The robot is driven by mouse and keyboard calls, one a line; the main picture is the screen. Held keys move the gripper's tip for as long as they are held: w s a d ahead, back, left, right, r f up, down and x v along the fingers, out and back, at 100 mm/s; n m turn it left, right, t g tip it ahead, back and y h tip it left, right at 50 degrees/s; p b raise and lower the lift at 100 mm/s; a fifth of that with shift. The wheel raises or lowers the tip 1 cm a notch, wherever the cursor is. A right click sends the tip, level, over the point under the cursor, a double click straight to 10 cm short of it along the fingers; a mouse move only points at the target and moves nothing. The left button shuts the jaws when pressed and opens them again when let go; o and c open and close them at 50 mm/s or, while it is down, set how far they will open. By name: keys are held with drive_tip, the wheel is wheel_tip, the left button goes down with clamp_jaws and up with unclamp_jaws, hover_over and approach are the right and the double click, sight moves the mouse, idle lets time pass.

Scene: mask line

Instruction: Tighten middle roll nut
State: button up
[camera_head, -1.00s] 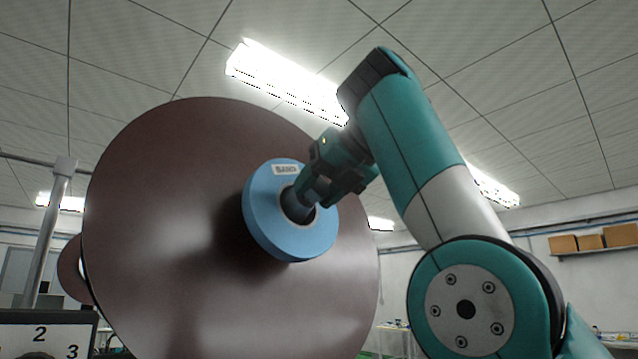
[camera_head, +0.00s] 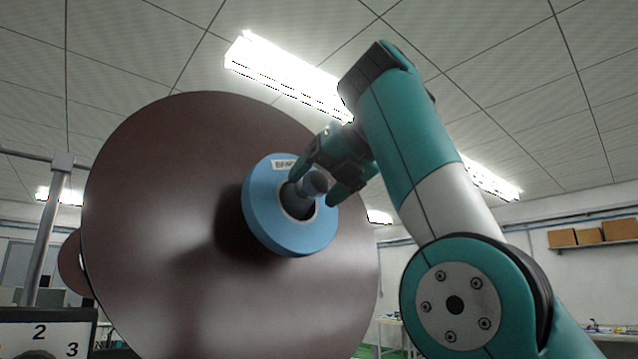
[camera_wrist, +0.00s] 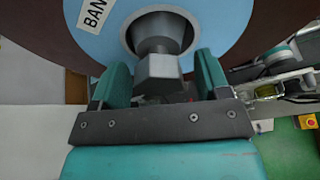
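The grey roll nut (camera_head: 315,182) sits on the hub of a large dark brown roll, inside a blue ring (camera_head: 262,215) with a white label. My gripper (camera_head: 320,178) is open, one finger above the nut and one below right of it. In the wrist view the nut (camera_wrist: 157,66) has a square-edged end and stands between the two teal fingers, with a gap on each side. The back of the nut is sunk in the ring's dark opening.
The big brown roll disc (camera_head: 150,220) fills the left half of the head view. A metal post (camera_head: 50,235) and a numbered panel (camera_head: 45,335) stand at the left. Shelf boxes (camera_head: 590,236) are far back right.

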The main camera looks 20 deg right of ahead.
drive_tip(key=p+v, duration=0.2)
drive_tip(key=v, duration=1.5)
drive_tip(key=shift+s, duration=0.2)
